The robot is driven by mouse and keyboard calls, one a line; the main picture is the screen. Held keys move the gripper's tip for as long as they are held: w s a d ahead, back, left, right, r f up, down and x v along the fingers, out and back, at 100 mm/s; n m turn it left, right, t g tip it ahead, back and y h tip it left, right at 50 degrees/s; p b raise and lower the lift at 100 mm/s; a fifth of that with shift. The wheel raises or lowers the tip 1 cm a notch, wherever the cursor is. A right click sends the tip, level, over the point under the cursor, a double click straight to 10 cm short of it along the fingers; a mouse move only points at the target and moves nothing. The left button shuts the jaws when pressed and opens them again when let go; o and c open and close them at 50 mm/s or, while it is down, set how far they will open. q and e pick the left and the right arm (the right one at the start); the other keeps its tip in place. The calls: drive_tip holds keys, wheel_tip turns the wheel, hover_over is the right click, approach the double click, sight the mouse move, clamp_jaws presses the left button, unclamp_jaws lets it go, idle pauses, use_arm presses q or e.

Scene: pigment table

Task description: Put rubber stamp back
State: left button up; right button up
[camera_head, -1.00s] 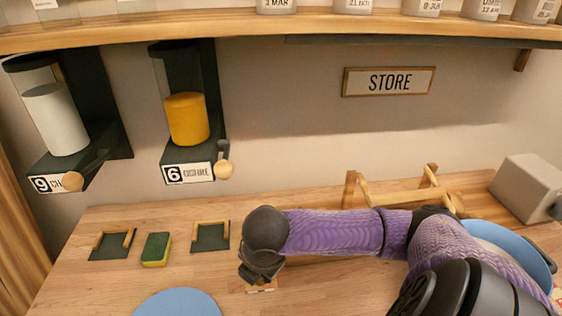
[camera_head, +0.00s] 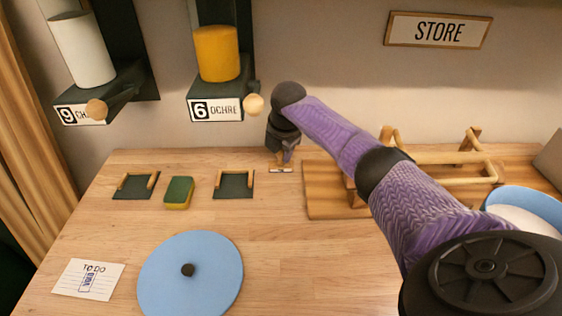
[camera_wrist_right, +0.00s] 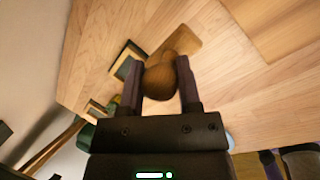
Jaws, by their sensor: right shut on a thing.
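My right gripper (camera_head: 284,157) is at the back of the table, pointing down, just right of the right-hand dark holder. In the right wrist view its fingers (camera_wrist_right: 160,88) are shut on the rounded wooden handle of the rubber stamp (camera_wrist_right: 160,75). The stamp's flat base (camera_head: 280,170) shows below the gripper in the head view, at or just above the tabletop; I cannot tell whether it touches. A TO DO card (camera_head: 88,279) with a blue mark lies front left. My left gripper is not in view.
Two dark holders with wooden rails, a left one (camera_head: 135,186) and a right one (camera_head: 234,184), flank a green-yellow sponge (camera_head: 178,192). A blue disc (camera_head: 190,275) lies in front. A wooden rack (camera_head: 335,192) stands right of the gripper. Dispensers hang above the back.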

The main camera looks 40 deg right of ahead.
sight(282, 164)
wheel_tip(282, 164, down, 5)
drive_tip(key=shift+d+f+b, duration=0.1)
drive_tip(key=shift+f+b, duration=0.1)
drive_tip(key=shift+b, duration=0.75)
drive_tip(key=shift+w, duration=0.1)
drive_tip(key=shift+r, duration=0.1)
drive_tip(key=o, duration=1)
